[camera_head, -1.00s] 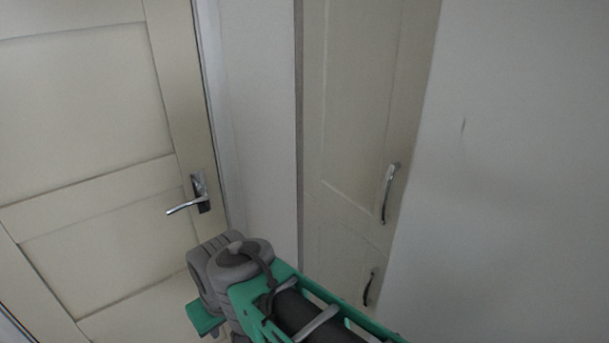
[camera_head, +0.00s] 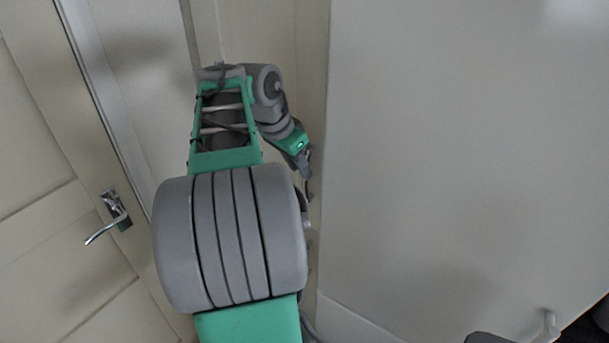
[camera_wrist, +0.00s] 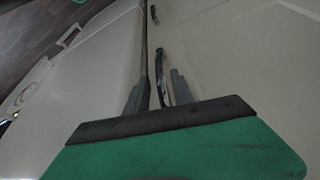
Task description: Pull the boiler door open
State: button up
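A cream cabinet door (camera_wrist: 225,70) with a metal bar handle (camera_wrist: 163,65) is right in front of my gripper (camera_wrist: 160,78) in the wrist view. The two fingers stand apart, one on each side of the handle, with the right finger closer to it. I cannot tell whether either finger touches it. The door looks closed. In the head view, my gripper (camera_head: 306,188) is at the right edge of the cream cabinet front (camera_head: 311,60); my arm hides most of that front and the handle. No label shows which door is the boiler's.
A second handle (camera_wrist: 154,14) sits farther along the cabinet in the wrist view. A cream room door with a lever handle (camera_head: 113,212) is on the left.

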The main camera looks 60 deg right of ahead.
jog(key=x, duration=0.5)
jog(key=shift+d+f, duration=0.1)
grip_shut()
dwell(1.2)
